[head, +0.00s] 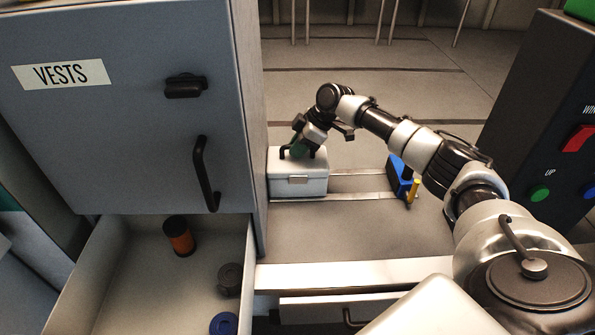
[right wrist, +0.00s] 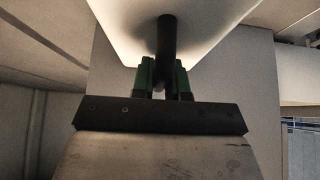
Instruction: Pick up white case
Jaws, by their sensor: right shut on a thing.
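The white case (head: 299,181) stands upright on the grey bench top, against the side of the grey cabinet in the head view. It has a dark handle on top and a latch on its front. My right gripper (head: 299,150) is at the top of the case, shut on its handle. In the right wrist view the green-tipped fingers of the right gripper (right wrist: 163,80) close around the dark handle bar, with the pale case (right wrist: 215,25) beyond it. Whether the case touches the bench is hard to tell. My left gripper is not in view.
The grey cabinet (head: 130,110) marked VESTS stands left, its lower drawer (head: 125,270) open with an orange-black cylinder (head: 179,236), a dark round item (head: 230,279) and a blue ring (head: 224,324). A blue and yellow object (head: 402,180) is on the bench. A button panel (head: 545,130) stands right.

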